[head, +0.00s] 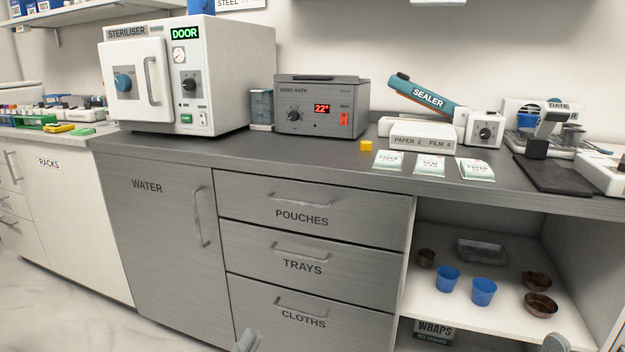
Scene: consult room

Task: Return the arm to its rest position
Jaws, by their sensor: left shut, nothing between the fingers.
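My left gripper (248,342) shows only as a small grey tip at the bottom edge, in front of the drawer marked CLOTHS. It is shut and empty, and clear of the drawer handle in the picture. The rest of that arm is out of frame. Another grey rounded part of mine (555,342) shows at the bottom right, in front of the open shelf. Too little of it shows to tell its jaws.
The dark counter (240,151) bears a steriliser (190,75), a sonic bath (321,105), a sealer (428,98) and several pouch packs (430,165). Below are closed drawers (300,200). The open shelf (450,309) holds blue cups (484,291) and brown bowls (540,303).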

